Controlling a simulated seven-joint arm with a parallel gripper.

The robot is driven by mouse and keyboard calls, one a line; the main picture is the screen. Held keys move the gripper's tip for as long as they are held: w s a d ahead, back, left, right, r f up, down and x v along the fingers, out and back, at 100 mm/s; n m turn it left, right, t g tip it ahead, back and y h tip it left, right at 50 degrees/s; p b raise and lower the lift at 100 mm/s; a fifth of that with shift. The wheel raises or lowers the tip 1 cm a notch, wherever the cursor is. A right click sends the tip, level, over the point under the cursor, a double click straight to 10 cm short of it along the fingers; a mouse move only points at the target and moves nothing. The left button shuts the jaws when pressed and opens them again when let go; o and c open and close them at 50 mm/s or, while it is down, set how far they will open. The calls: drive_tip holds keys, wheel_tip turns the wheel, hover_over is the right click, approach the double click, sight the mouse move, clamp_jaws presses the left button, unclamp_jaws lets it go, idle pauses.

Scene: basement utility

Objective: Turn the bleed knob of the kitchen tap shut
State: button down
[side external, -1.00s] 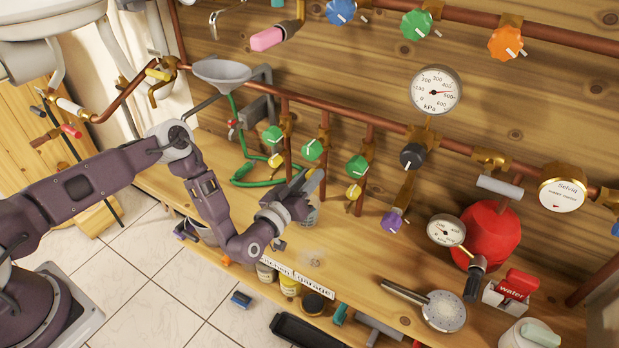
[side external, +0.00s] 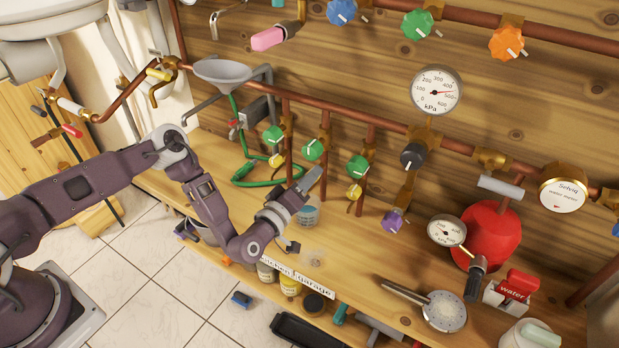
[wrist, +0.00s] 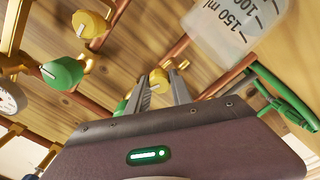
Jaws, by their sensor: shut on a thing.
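Three green knobs, left (side external: 272,135), middle (side external: 312,149) and right (side external: 357,166), sit on branch pipes under the copper line. Yellow knobs show below the left (side external: 277,160) and right (side external: 353,191) ones. My gripper (side external: 313,177) reaches up to the middle branch and hides its lower part. In the wrist view, my fingers (wrist: 162,90) are shut on a yellow knob (wrist: 160,76), with a green knob (wrist: 120,106) beside it. Another yellow knob (wrist: 90,23) and green knob (wrist: 62,72) are left of them. A "Kitchen | Garage" label (side external: 298,277) runs along the bench edge, partly covered.
A clear measuring cup (side external: 307,214) stands close behind my gripper; it also shows in the wrist view (wrist: 225,25). A purple knob (side external: 393,221) and black knob (side external: 412,155) are to the right. A green hose (side external: 255,180) lies left. The bench front centre is mostly clear.

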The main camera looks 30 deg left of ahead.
idle(0.3)
drive_tip(key=c, duration=1.1)
unclamp_jaws()
drive_tip(key=shift+c, duration=0.2)
drive_tip(key=s, duration=0.7)
